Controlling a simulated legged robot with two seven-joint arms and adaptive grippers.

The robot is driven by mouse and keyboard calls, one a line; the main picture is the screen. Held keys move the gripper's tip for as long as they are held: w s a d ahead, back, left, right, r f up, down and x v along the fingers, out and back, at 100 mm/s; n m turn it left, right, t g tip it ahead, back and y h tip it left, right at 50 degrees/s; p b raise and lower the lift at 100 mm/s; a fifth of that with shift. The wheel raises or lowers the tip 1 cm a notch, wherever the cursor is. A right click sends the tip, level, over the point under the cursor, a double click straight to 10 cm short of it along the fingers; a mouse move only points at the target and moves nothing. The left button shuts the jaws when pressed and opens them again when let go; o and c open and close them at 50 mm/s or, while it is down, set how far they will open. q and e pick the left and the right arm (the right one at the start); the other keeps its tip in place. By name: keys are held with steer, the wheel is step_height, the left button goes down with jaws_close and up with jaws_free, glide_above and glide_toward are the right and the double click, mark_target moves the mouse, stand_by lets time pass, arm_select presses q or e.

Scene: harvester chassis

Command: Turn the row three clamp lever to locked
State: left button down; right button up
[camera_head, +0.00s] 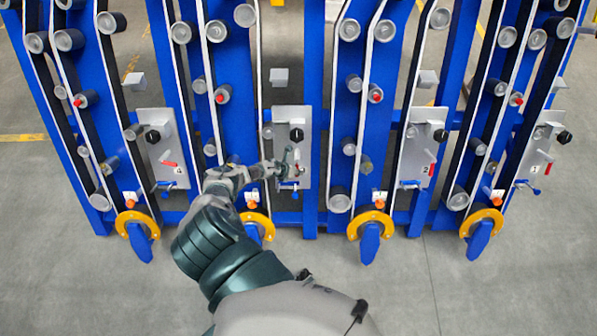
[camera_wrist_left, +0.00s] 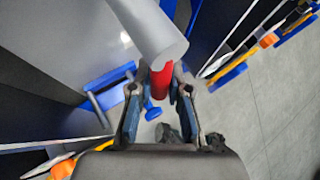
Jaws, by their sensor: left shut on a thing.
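The grey clamp panel (camera_head: 281,118) that my left arm reaches is the second from the left, between the panels marked 4 and 2. Its own number is not readable. My left gripper (camera_head: 287,167) is at the lower part of this panel and covers most of its lever. In the left wrist view the red lever grip (camera_wrist_left: 161,76) sits between the two fingers of my left gripper (camera_wrist_left: 160,93), which is shut on it. A thick grey cylinder (camera_wrist_left: 152,30) lies just beyond the red grip and hides part of it. My right gripper is not in view.
Similar panels stand at the left (camera_head: 158,130), right of centre (camera_head: 418,135) and far right (camera_head: 545,140), with red levers. Blue frame bars, rollers and belts surround them. Orange rings (camera_head: 371,217) with blue tips line the bottom. A small blue handle (camera_wrist_left: 152,110) shows below the red grip. The front floor is clear.

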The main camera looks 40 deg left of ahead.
arm_select(q)
steer(key=shift+w+a+r, duration=0.2)
steer(key=shift+a+r, duration=0.05)
steer(key=shift+a, duration=0.2)
steer(key=c, duration=1.1)
jaws_free()
steer(key=shift+s+d+f, duration=0.1)
steer(key=shift+d+f, duration=0.05)
steer(key=shift+s+r, duration=0.2)
steer(key=shift+r, duration=0.3)
steer(key=v, duration=1)
steer(key=shift+s, duration=0.45)
steer(key=shift+r, duration=0.15)
